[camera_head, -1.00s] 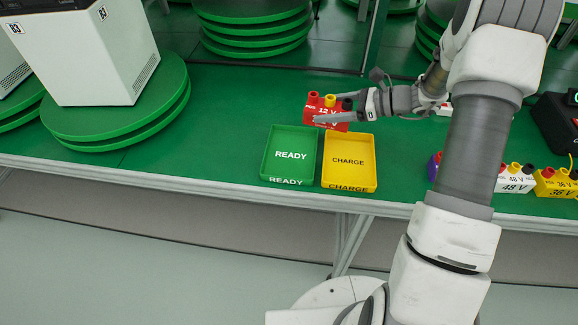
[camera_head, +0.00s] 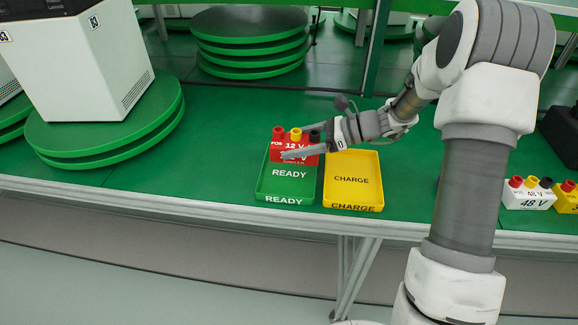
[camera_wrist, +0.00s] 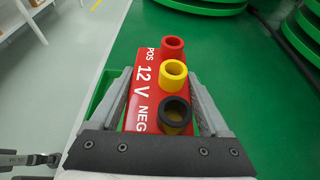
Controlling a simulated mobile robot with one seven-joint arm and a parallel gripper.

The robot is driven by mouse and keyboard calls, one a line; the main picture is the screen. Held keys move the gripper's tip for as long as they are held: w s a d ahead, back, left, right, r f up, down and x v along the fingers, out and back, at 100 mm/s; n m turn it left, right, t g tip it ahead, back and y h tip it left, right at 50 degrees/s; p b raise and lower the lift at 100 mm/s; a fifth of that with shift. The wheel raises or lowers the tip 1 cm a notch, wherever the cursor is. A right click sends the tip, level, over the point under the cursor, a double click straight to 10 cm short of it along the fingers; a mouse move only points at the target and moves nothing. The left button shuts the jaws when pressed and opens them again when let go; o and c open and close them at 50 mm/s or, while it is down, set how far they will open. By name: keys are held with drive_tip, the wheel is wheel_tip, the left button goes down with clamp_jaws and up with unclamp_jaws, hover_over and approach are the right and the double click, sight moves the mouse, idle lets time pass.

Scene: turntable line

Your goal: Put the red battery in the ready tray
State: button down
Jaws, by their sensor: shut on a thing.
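The red battery (camera_head: 283,148) is marked 12 V and has red, yellow and black terminals on top. My gripper (camera_head: 298,150) is shut on it, and it looks upright. In the head view it overlaps the back part of the green ready tray (camera_head: 288,198); its exact height over the tray I cannot tell. In the wrist view the battery (camera_wrist: 150,85) sits between the two fingers (camera_wrist: 158,105), and a green tray edge (camera_wrist: 104,92) shows beside and below it.
The yellow charge tray (camera_head: 351,195) stands directly right of the ready tray and looks empty. A white 48 V battery (camera_head: 528,197) and a yellow one (camera_head: 567,197) stand at the right. A white box (camera_head: 80,60) on a green turntable (camera_head: 110,140) is at the left.

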sight(289, 161)
drive_tip(key=shift+s+a+f, duration=0.45)
drive_tip(key=shift+a+f, duration=0.15)
drive_tip(key=shift+a, duration=0.25)
drive_tip(key=shift+f+b, duration=0.9)
drive_tip(key=shift+f, duration=0.95)
drive_tip(key=shift+f, duration=0.15)
unclamp_jaws()
drive_tip(key=shift+f, duration=0.1)
